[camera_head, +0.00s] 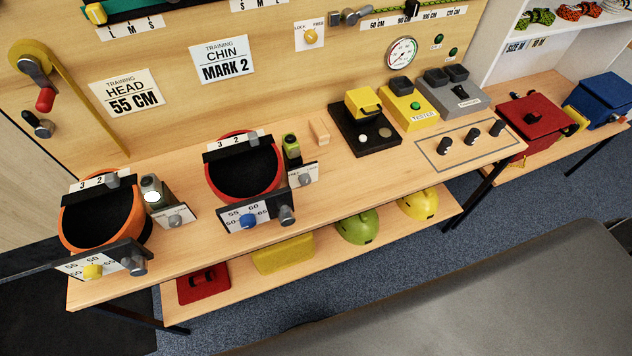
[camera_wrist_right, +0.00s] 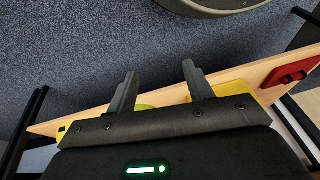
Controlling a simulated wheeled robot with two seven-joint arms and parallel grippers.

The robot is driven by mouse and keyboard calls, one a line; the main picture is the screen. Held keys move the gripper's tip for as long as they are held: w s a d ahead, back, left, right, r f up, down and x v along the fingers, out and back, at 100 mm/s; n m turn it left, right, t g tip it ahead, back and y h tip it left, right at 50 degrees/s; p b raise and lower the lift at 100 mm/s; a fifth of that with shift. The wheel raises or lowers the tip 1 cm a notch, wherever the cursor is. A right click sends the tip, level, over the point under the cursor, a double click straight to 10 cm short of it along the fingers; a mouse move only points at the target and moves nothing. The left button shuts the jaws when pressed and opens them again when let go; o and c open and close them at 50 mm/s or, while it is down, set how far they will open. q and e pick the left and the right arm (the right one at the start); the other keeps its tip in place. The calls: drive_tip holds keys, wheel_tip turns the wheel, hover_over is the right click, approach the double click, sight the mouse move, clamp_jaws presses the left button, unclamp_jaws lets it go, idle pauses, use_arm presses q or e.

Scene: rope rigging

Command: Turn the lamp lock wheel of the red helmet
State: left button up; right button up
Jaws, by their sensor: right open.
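The red helmet (camera_head: 212,182) stands open side up on the bench, with a dark inside. On its front is a white scale plate (camera_head: 236,215) with a blue knob (camera_head: 248,221) and a grey knob (camera_head: 287,216) at the right end. A green lamp (camera_head: 291,146) stands beside it, above a small white plate with a grey wheel (camera_head: 305,180); I cannot tell for sure which wheel is the lamp lock. My right gripper (camera_wrist_right: 160,70) shows only in the right wrist view, open and empty, with blue carpet between its fingers. My left gripper is not in view.
An orange helmet (camera_head: 70,232) with its own lamp (camera_head: 152,190) stands left on the bench (camera_head: 345,185). A black tray (camera_head: 365,135) and yellow tester (camera_head: 408,105) stand right. The lower shelf (camera_head: 328,262) holds green and yellow helmets. A crank (camera_head: 38,80) juts from the wall.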

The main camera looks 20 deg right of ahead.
drive_tip(key=w+a+r+m+t+y+p, duration=0.1)
drive_tip(key=w+a+r+m+t, duration=0.15)
drive_tip(key=w+r, duration=1.05)
drive_tip(key=m+t+y+p, duration=0.1)
drive_tip(key=m+t+y, duration=0.1)
drive_tip(key=t, duration=0.4)
approach(307, 182)
drive_tip(key=s+d+f, duration=0.4)
drive_tip(key=s, duration=0.1)
drive_tip(key=w+a, duration=0.2)
drive_tip(key=w, duration=0.2)
drive_tip(key=w+a+m+t+y+p, duration=0.1)
drive_tip(key=w+a, duration=0.1)
drive_tip(key=w, duration=0.1)
drive_tip(key=w+a+m+t+y, duration=0.1)
drive_tip(key=w+a, duration=0.1)
drive_tip(key=w, duration=0.2)
drive_tip(key=shift+w+a+f, duration=0.1)
drive_tip(key=shift+w+a, duration=0.05)
drive_tip(key=shift+w, duration=0.2)
drive_tip(key=c, duration=1)
drive_tip(key=shift+p, duration=0.3)
